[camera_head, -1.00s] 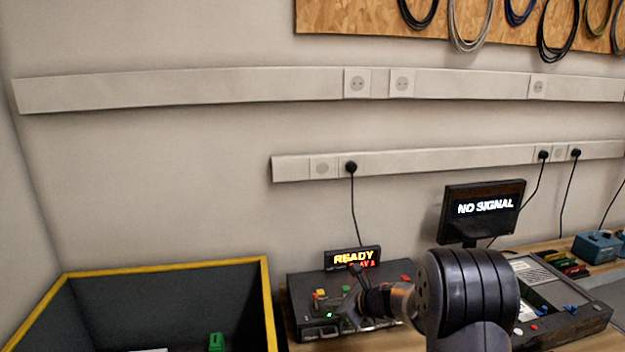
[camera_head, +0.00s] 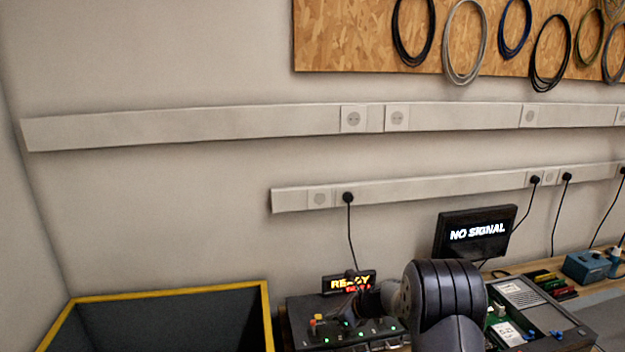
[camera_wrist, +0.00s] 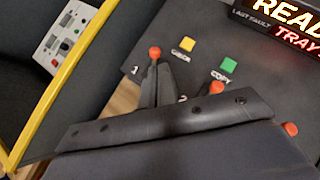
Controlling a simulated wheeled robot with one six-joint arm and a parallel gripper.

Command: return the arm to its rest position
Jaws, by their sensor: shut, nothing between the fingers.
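My arm reaches in from the bottom of the head view, its dark rounded wrist joint in front of the bench. My gripper (camera_wrist: 157,72) is shut and empty in the wrist view, its dark fingers over the black control box near an orange-tipped lever (camera_wrist: 155,52). I cannot tell whether they touch. In the head view the gripper is small and dark in front of the lit READY sign (camera_head: 348,283), partly covering its text. The control box (camera_head: 308,328) is below it, partly hidden by my arm.
A yellow-rimmed dark bin (camera_head: 170,290) stands left of the control box. A NO SIGNAL monitor (camera_head: 474,232) and an open device (camera_head: 540,318) are to the right. Cables (camera_head: 463,42) hang on a board above. The wall above the bin is clear.

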